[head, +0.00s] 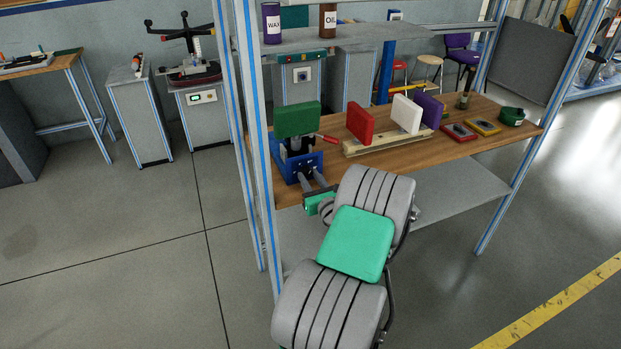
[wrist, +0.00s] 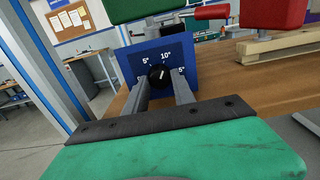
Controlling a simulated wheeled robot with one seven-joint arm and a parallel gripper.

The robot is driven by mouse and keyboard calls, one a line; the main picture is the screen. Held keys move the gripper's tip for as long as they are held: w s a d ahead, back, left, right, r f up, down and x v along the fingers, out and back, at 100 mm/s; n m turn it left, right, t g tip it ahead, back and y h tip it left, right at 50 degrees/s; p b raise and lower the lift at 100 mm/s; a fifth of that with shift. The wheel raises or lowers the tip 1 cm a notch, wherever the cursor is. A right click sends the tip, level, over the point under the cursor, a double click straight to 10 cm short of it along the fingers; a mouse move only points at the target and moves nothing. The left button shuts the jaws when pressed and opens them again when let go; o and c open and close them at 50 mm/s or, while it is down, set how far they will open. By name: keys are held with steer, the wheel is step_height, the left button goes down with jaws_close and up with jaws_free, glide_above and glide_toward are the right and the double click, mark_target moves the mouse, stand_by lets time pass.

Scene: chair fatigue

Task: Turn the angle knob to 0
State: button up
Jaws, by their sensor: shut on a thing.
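The blue angle device (head: 300,158) stands at the left end of the wooden bench. In the wrist view its blue front (wrist: 185,52) carries the black angle knob (wrist: 158,74). Markings of 5° and 10° show above the knob; the labels at lower left and right are partly covered by my fingers. The knob's white mark seems to point up and right. My gripper (wrist: 160,84) has one finger on each side of the knob and is shut on it. In the head view my gripper (head: 314,183) reaches the device's front, and the knob is hidden.
A green block (head: 297,119) sits on top of the device, with a red handle (head: 327,139) beside it. To the right, a wooden rack (head: 385,145) holds red, white and purple blocks. A blue-striped frame post (head: 258,150) stands close on the left.

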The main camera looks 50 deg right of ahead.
jaws_close()
steer(key=shift+n, duration=0.3)
steer(key=n+b, duration=0.3)
steer(key=n, duration=0.2)
steer(key=shift+d+f, duration=0.1)
steer(key=n+b, duration=0.4)
steer(key=n, duration=0.2)
steer(key=shift+n+b, duration=0.3)
steer(key=shift+b, duration=0.05)
steer(key=n+b, duration=0.3)
steer(key=shift+s+n, duration=0.1)
steer(key=shift+n, duration=0.2)
steer(key=n+b, duration=0.3)
steer(key=b, duration=0.1)
steer(key=shift+n, duration=0.3)
steer(key=n+b, duration=0.3)
steer(key=b, duration=0.1)
steer(key=shift+n, duration=0.3)
steer(key=shift+r+n+b, duration=0.2)
steer(key=shift+n+b, duration=0.3)
steer(key=shift+b, duration=0.15)
